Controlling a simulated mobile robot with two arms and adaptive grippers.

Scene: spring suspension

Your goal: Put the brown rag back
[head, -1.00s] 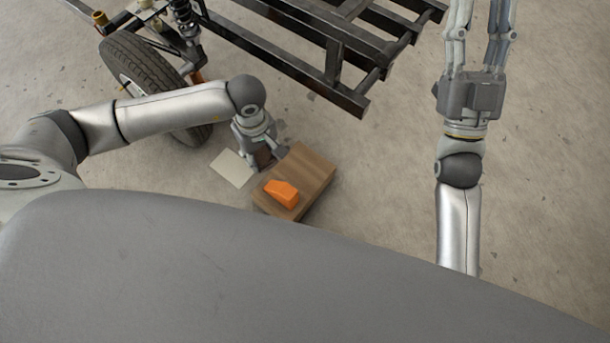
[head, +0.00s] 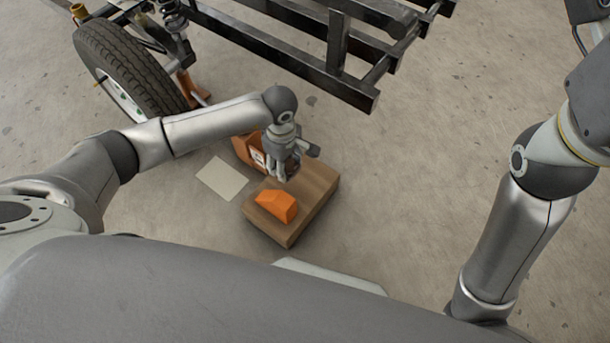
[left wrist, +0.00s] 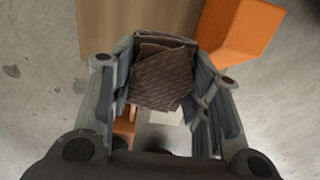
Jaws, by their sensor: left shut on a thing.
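The brown rag (left wrist: 163,75) is a folded, finely patterned dark cloth. In the left wrist view it sits between the two fingers of my left gripper (left wrist: 163,95), which is shut on it. In the head view my left gripper (head: 281,172) points down over the back left edge of the wooden block (head: 312,190). The rag is mostly hidden there by the fingers. I cannot tell how far it is above the block. My right arm is at the right edge of the head view. Its gripper is largely cut off by the frame, and its fingers do not show clearly.
An orange wedge (head: 276,206) lies on the wooden block. A pale flat sheet (head: 222,179) lies on the floor left of it. An orange object (head: 243,150) stands behind my left gripper. A tire (head: 128,70) and a black metal frame (head: 340,80) are farther back. Floor to the right is clear.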

